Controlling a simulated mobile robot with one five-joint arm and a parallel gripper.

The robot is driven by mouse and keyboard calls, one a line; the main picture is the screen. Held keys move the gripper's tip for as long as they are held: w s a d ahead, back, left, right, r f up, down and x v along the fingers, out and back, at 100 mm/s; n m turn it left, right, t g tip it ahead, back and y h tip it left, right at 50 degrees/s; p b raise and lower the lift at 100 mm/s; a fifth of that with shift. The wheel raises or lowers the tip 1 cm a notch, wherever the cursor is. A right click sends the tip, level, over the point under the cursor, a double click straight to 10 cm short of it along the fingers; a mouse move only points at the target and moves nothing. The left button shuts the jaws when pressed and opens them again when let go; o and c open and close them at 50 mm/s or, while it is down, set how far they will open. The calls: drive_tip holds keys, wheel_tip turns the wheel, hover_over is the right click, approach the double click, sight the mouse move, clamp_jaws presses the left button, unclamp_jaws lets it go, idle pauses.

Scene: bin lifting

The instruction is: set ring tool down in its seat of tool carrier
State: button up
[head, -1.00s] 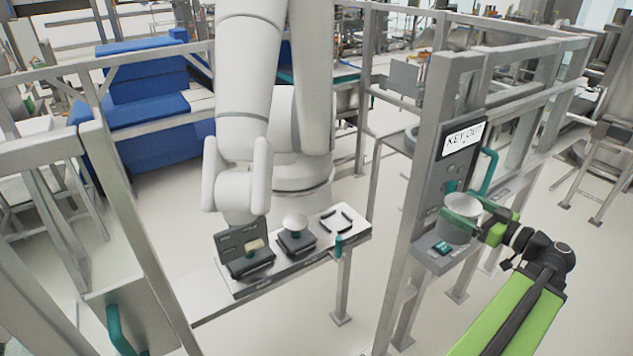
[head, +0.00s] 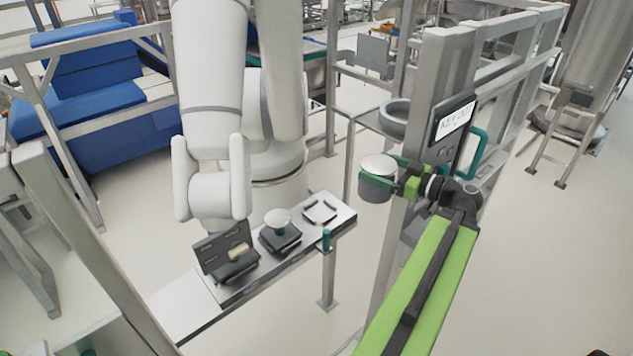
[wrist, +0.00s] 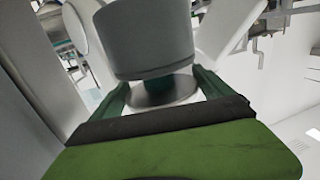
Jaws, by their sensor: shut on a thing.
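My gripper (head: 398,178) is shut on the ring tool (head: 376,188), a grey round drum with a pale flat top, held upright in the air left of the grey post. In the wrist view the ring tool (wrist: 152,40) sits above the green fingers, with a teal neck and pale flange between them. The tool carrier (head: 301,244) is a pale plate on a narrow bench, left of and below my gripper. Its right end has a seat (head: 320,211) with dark corner pieces and nothing in it. A disc-topped tool (head: 278,221) stands mid-carrier.
A block with an upright dark plate (head: 222,247) stands at the carrier's left end. The post (head: 437,95) carries a "KEY OUT" sign (head: 456,122) and teal handle. A large white robot arm (head: 217,180) stands close behind the carrier.

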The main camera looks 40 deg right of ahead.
drive_tip(key=w+d+f+b, duration=0.3)
drive_tip(key=w+f+b, duration=0.9)
drive_tip(key=w, duration=0.2)
drive_tip(key=w+d+f+b, duration=0.3)
drive_tip(key=w+f+b, duration=0.9)
drive_tip(key=w, duration=0.2)
drive_tip(key=shift+f+b, duration=0.3)
drive_tip(key=shift+a, duration=0.1)
wheel_tip(320, 180, down, 5)
drive_tip(key=b, duration=0.4)
drive_tip(key=shift+s+r+b, duration=0.1)
drive_tip(key=shift+r+b, duration=0.1)
drive_tip(key=shift+b, duration=0.1)
drive_tip(key=shift+f+b, duration=0.55)
